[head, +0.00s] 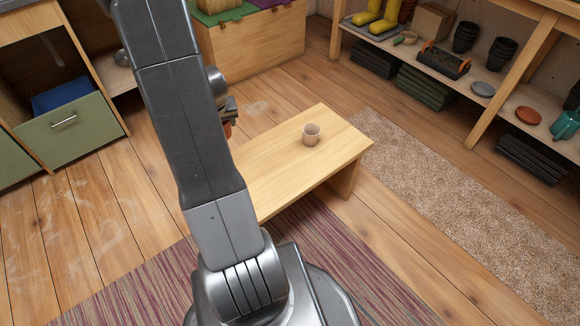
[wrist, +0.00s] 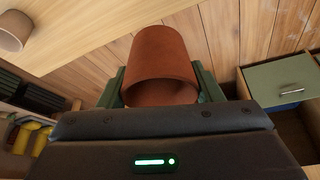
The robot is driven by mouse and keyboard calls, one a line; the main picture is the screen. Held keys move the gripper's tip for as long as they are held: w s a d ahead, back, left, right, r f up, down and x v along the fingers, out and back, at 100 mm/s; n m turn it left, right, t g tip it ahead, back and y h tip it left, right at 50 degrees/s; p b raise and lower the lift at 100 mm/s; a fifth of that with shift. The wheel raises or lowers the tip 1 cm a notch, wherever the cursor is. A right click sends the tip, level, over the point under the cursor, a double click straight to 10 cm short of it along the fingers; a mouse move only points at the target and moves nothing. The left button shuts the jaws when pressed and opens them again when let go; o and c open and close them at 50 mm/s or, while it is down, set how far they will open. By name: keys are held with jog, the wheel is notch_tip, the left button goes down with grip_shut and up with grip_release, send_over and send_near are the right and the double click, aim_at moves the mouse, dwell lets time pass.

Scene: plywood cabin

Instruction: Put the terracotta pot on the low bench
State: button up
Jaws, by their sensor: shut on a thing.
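The terracotta pot (wrist: 163,55) is held between the two green fingers of my gripper (wrist: 160,88) in the wrist view, with its open end toward the camera. In the head view my arm hides most of the pot; only a small orange-brown part (head: 228,130) shows under my gripper (head: 230,112). The low bench (head: 270,165) is pale wood and stands right of my arm. It also fills the upper left of the wrist view (wrist: 100,28). The pot is off the floor near the bench's far-left edge; I cannot tell whether it overlaps the top.
A wooden chest (head: 255,45) is behind, a green-fronted drawer (head: 70,125) at left, and a loaded shelf (head: 450,75) at right. Much of the bench top is bare.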

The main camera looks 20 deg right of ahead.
jog(key=d+f+b, duration=0.3)
jog(key=f+b, duration=0.2)
send_over(266, 163)
jog(key=s, duration=0.2)
jog(key=f, duration=0.1)
notch_tip(266, 163, down, 10)
jog(key=b, duration=0.4)
jog(key=shift+w+a+r, duration=0.1)
jog(key=shift+r, duration=0.05)
jog(key=shift+m, duration=0.3)
jog(key=o, duration=1.1)
jog(key=shift+c, duration=0.2)
